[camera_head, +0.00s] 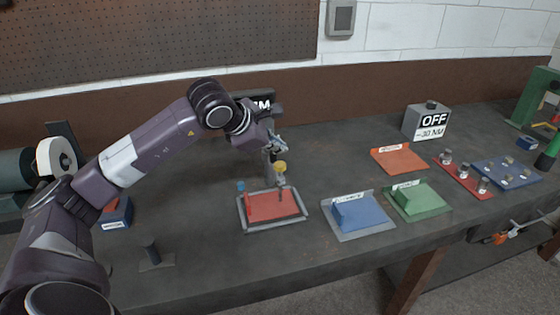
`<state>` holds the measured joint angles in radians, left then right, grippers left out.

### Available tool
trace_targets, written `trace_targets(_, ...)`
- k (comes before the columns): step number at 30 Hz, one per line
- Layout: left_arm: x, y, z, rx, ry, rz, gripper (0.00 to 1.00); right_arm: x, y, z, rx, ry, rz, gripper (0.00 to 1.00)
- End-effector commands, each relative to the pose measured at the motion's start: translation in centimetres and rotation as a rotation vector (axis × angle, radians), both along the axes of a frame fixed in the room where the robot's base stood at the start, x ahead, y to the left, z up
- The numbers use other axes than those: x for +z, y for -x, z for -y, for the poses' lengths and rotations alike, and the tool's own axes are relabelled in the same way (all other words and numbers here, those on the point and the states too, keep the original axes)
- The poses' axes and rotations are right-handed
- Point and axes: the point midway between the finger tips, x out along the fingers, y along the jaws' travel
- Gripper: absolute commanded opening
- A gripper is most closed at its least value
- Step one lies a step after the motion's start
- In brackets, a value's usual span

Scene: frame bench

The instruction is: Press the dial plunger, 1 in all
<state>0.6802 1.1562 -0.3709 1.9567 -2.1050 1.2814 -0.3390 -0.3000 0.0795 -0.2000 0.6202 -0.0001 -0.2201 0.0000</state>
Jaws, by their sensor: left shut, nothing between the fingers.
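My left gripper (281,148) comes down from the upper left, shut and empty. It is just above a small yellow round knob (280,167) on a short post at the back right of a red plate (268,207). I cannot tell whether the fingertips touch the knob. The plate lies in a grey frame (289,226). A blue knob (241,187) stands at its back left. A dark display (264,104) behind the gripper is partly covered by my left arm. I cannot make out a dial or plunger clearly. My right gripper is not in view.
On the bench (210,265), blue (366,212), green (421,202) and orange (398,159) trays lie to the right. A dark post (153,253) stands at front left. The front middle is clear.

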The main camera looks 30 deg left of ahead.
Motion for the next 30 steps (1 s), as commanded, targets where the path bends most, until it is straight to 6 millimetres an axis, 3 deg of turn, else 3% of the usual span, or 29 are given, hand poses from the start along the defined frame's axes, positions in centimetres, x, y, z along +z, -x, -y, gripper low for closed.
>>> trace_targets(3, 1.7, 0.0, 0.0, 0.000, 0.000, 0.001, 0.00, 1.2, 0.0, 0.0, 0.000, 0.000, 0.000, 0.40)
trace_targets(8, 2.9, 0.0, 0.0, -0.001, 0.000, -0.001, 0.00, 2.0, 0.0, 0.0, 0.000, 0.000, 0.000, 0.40)
trace_targets(30, 2.8, 0.0, 0.0, -0.001, 0.000, -0.001, 0.00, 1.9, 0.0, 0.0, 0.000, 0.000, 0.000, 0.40)
